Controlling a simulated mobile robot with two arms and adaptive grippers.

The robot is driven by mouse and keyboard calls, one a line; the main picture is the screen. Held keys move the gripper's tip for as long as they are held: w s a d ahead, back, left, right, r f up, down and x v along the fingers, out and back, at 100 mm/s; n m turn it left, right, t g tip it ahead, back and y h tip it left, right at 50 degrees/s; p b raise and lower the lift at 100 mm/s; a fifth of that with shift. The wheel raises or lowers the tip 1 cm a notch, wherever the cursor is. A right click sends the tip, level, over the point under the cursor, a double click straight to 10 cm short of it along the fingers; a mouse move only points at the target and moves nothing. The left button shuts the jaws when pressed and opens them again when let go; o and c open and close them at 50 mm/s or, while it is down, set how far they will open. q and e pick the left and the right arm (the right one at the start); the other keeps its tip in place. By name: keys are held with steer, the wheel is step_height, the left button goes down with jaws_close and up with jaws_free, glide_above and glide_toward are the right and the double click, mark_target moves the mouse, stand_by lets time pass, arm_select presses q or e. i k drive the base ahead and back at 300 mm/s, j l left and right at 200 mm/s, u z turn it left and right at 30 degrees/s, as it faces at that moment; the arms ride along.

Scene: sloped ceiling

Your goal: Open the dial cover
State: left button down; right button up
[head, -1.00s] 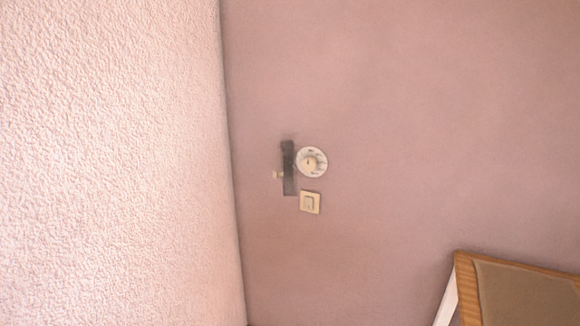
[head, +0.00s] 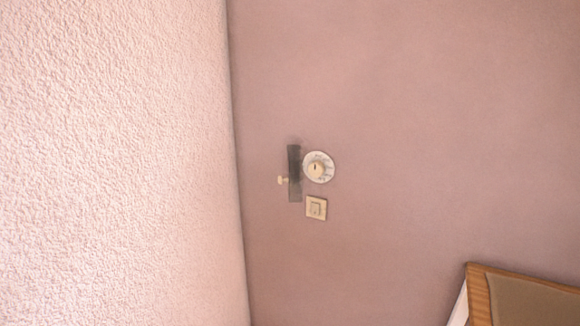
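A round white dial (head: 319,167) with a knob in its middle is mounted on the pink wall, near the centre of the head view. A dark narrow panel (head: 294,174) stands just left of the dial, with a small pale knob (head: 282,181) on its left side. The panel looks like the dial's cover, seen nearly edge-on and swung to the left; the dial's face shows uncovered. Neither of my grippers is in the head view.
A small square cream switch plate (head: 316,208) sits below the dial. A rough pale wall (head: 115,160) fills the left side. A wood-framed piece with an olive-brown panel (head: 530,303) is at the lower right.

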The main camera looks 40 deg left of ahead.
mark_target(281, 179)
steer(key=i+u, duration=0.3)
steer(key=i, duration=0.25)
steer(key=i+u, duration=0.35)
steer(key=i, duration=0.2)
